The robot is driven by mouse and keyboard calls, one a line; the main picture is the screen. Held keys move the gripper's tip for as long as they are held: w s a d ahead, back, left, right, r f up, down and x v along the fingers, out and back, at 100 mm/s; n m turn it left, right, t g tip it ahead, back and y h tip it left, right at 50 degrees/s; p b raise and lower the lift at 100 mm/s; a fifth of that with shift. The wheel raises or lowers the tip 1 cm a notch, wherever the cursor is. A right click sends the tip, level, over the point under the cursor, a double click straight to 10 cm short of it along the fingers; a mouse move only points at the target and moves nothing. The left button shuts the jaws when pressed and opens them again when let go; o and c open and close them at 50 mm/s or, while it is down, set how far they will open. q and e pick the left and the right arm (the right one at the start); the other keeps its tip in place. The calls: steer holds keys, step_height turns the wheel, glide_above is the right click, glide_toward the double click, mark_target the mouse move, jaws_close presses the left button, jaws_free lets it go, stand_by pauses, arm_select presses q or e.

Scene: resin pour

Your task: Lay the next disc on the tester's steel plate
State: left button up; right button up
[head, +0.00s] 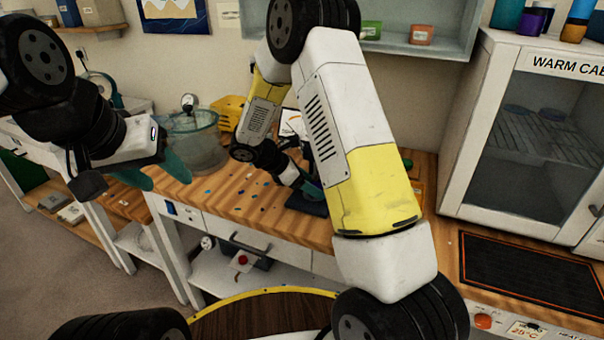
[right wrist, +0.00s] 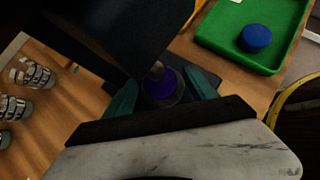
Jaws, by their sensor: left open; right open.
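In the right wrist view a dark purple-blue disc (right wrist: 158,90) lies on the round steel plate (right wrist: 176,100), under the tip of the tester (right wrist: 110,35). My right gripper (right wrist: 162,92) is open, with one teal finger on each side of the disc; I cannot tell whether they touch it. A blue disc (right wrist: 256,38) lies in a green tray (right wrist: 225,30). In the head view my right arm hides most of the tester, whose dark base (head: 305,204) shows below the right gripper (head: 311,188). My left gripper (head: 160,172) is open and empty, in front of the bench's left end.
A clear vessel (head: 197,145) stands at the bench's back left. Several clear cups (right wrist: 30,75) stand on the wood at left in the right wrist view. The warm cabinet (head: 530,140) and a black heat mat (head: 530,275) are on the right. Small chips dot the bench (head: 225,190).

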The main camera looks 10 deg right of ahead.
steer(key=shift+r, duration=0.1)
steer(key=shift+a+r, duration=0.1)
steer(key=shift+r, duration=0.1)
steer(key=v, duration=1.1)
steer(key=shift+a+r, duration=0.2)
steer(key=shift+a, duration=0.1)
